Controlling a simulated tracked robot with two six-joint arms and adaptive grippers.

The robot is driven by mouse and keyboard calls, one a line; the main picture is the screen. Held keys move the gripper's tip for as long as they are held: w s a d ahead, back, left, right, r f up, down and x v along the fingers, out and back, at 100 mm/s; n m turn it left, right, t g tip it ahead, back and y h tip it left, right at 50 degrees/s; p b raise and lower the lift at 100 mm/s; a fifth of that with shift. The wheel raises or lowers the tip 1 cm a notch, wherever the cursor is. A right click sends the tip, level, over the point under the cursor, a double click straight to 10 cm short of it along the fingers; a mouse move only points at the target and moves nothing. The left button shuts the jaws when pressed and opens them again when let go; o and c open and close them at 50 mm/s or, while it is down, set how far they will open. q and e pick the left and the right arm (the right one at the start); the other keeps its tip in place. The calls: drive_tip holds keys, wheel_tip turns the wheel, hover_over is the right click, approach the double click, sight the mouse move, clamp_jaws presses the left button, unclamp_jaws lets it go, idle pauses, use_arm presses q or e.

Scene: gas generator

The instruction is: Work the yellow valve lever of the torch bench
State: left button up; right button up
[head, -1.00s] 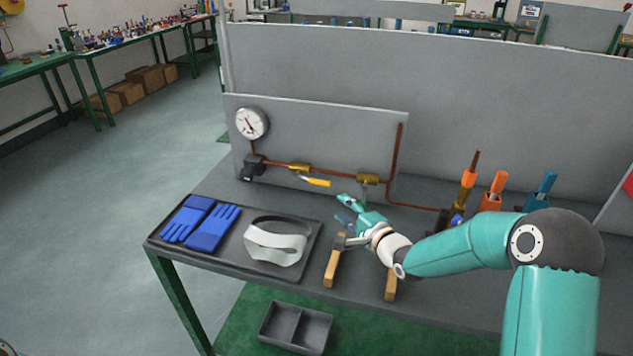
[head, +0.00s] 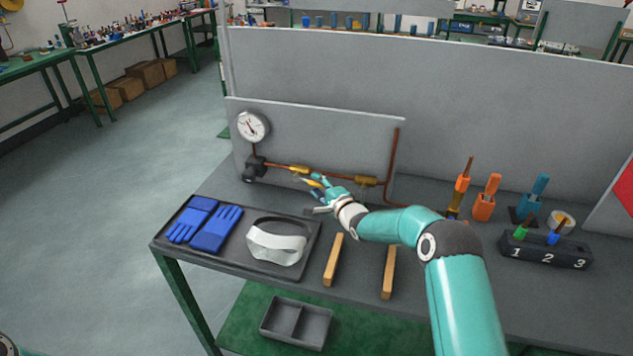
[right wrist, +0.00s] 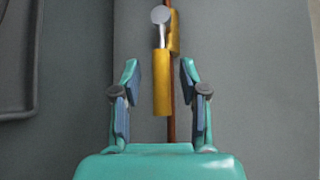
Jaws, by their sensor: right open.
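The yellow valve lever (head: 309,183) sticks out from the brass valve (head: 299,169) on the copper pipe of the upright grey panel. My right gripper (head: 320,186) is right at the lever and partly covers it in the head view. In the right wrist view the yellow lever (right wrist: 161,90) lies lengthwise between the open fingers (right wrist: 160,78), with a gap on each side. Its round metal pivot (right wrist: 160,15) shows at the top. My left gripper is out of view.
A pressure gauge (head: 252,126) and a second brass fitting (head: 365,182) sit on the same pipework. A black tray (head: 236,260) with blue gloves (head: 216,228) and a white visor (head: 276,243) lies in front. Two wooden bars (head: 333,260) lie nearby.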

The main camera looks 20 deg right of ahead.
drive_tip(key=shift+w+a+f, duration=0.1)
drive_tip(key=shift+w+a, duration=0.05)
drive_tip(key=shift+w, duration=0.45)
clamp_jaws()
